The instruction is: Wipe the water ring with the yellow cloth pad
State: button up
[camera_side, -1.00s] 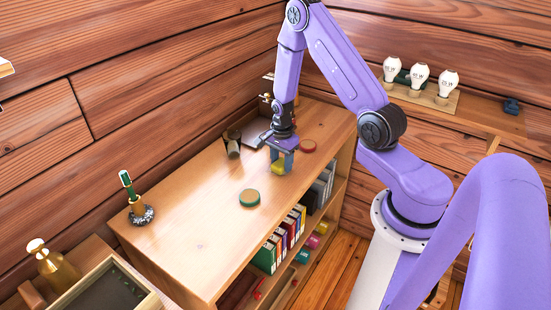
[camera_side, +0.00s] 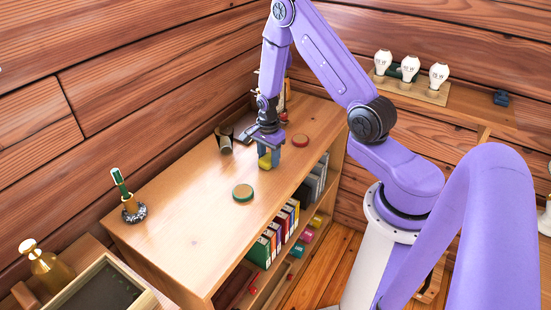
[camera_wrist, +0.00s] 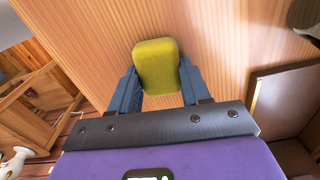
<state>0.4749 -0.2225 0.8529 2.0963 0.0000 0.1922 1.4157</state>
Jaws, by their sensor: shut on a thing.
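The yellow cloth pad (camera_side: 265,161) is held between the fingertips of my gripper (camera_side: 268,156) over the back part of the wooden cabinet top. In the wrist view the pad (camera_wrist: 156,62) sits between the two blue-grey fingers of my gripper (camera_wrist: 157,76), its rounded end sticking out past them. The pad is low, at or just above the wood; I cannot tell whether it touches. I cannot make out the water ring in either view.
A dark cylinder (camera_side: 224,141) stands left of the gripper.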

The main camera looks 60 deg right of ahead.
aim_at(281, 169)
jog(key=shift+w, duration=1.5)
jog(key=shift+s, duration=3.75)
jog(key=shift+s+r, duration=0.1)
jog(key=shift+r, duration=0.05)
notch_tip(281, 169, up, 8)
